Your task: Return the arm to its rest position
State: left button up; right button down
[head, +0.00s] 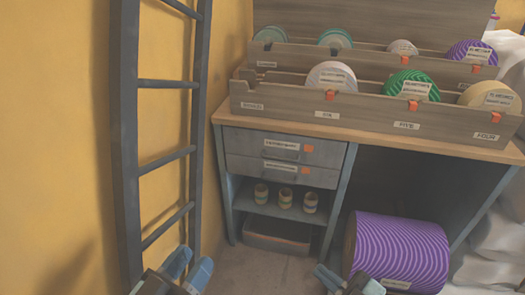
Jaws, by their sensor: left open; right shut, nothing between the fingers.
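My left gripper (188,268) shows at the bottom edge, left of the middle, in front of the ladder's foot and the bare floor. Its blue fingers are apart and nothing is between them. My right gripper (345,282) shows at the bottom edge, right of the middle, just left of and in front of the large purple striped roll in the picture. It is shut and holds nothing. Most of both arms is outside the picture.
A dark ladder (128,150) stands against the yellow wall at left. A desk (225,122) bears wooden racks with several coloured discs. Below are drawers (283,146) and a shelf with 3 small striped cups (285,197). A purple roll (402,247) lies under the desk. White sacks stand at right.

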jog(key=s+d+m+h, duration=0.4)
jog(key=m, duration=0.2)
jog(key=w+r+m+t+h+p, duration=0.1)
jog(key=w+r+m+h+p, duration=0.15)
jog(key=r+p, duration=0.55)
jog(key=w+r+m+h+p, duration=0.1)
jog(key=r+m+h+p, duration=0.15)
jog(key=p, duration=1.05)
pick_arm(q)
jog(key=s+a+r+g+y+p, duration=0.4)
jog(key=a+r+g+y+p, duration=0.2)
jog(key=p, duration=1.1)
jog(key=shift+a+r, duration=0.35)
jog(key=shift+a, duration=0.65)
pick_arm(e)
jog(key=s+d+r+g+h, duration=0.2)
jog(key=s+d+g, duration=0.1)
jog(key=s+d, duration=0.1)
jog(key=shift+s+d+m+h, duration=0.15)
jog(key=shift+s+m+h, duration=0.05)
jog(key=shift+m+h, duration=0.1)
pick_arm(q)
jog(key=shift+d, duration=0.1)
pick_arm(e)
jog(key=shift+d, duration=0.1)
